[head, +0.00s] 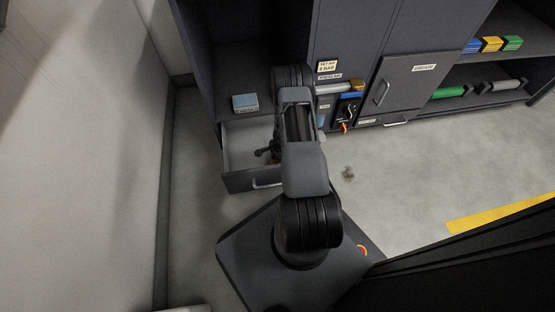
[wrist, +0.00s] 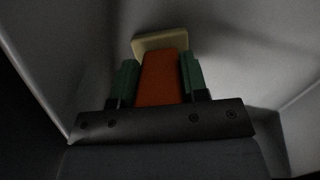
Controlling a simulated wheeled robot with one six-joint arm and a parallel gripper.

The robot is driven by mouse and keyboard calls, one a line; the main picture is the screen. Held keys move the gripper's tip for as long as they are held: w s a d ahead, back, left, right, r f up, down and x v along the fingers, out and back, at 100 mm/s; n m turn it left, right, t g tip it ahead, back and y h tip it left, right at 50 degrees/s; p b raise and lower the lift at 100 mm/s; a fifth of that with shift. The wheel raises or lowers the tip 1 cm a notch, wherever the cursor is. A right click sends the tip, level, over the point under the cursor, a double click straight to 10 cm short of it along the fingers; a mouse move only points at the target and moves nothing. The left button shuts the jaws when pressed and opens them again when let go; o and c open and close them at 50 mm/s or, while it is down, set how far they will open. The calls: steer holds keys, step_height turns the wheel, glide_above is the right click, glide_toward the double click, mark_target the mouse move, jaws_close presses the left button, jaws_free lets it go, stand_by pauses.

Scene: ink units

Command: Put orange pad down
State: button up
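The orange pad (wrist: 160,80) shows in the wrist view between the two green fingers of my gripper (wrist: 160,76). The fingers press against both of its sides, with no clear gap. A pale cream piece (wrist: 160,42) sits at the pad's far end; I cannot tell if it is part of the pad. In the head view my arm reaches down over an open drawer (head: 238,140), and my gripper is mostly hidden behind the arm.
Grey drawer walls surround my gripper in the wrist view. A blue box (head: 245,103) stands on the shelf above the drawer. A closed cabinet door (head: 408,85) and shelves with coloured items (head: 492,44) are to the right. The floor at right is mostly clear.

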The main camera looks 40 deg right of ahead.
steer(key=o, duration=0.4)
steer(key=shift+r, duration=0.1)
steer(key=r+p, duration=0.1)
steer(key=r, duration=0.3)
steer(key=d+r+p, duration=0.1)
steer(key=r+p, duration=0.1)
steer(key=r, duration=0.2)
steer(key=r+p, duration=0.2)
steer(key=r, duration=0.2)
steer(key=shift+d, duration=0.35)
steer(key=w+a+r+n+t, duration=0.1)
steer(key=a+r+n, duration=0.45)
steer(key=r, duration=0.65)
steer(key=w+a+r+n, duration=0.1)
steer(key=a+r+n, duration=0.4)
steer(key=r, duration=0.7)
steer(key=s+a+r+n, duration=0.2)
steer(key=s+a+r, duration=0.1)
steer(key=s+r, duration=0.1)
steer(key=s+a+r+n+t+h, duration=0.1)
steer(key=s+a+r+n, duration=0.2)
steer(key=s+a+r, duration=0.1)
steer(key=s+a+r+n, duration=0.3)
steer(key=s+r, duration=0.1)
steer(key=shift+s+a+r+t+h, duration=0.2)
steer(key=shift+s+r+t+h, duration=0.05)
steer(key=shift+s+t+h, duration=0.1)
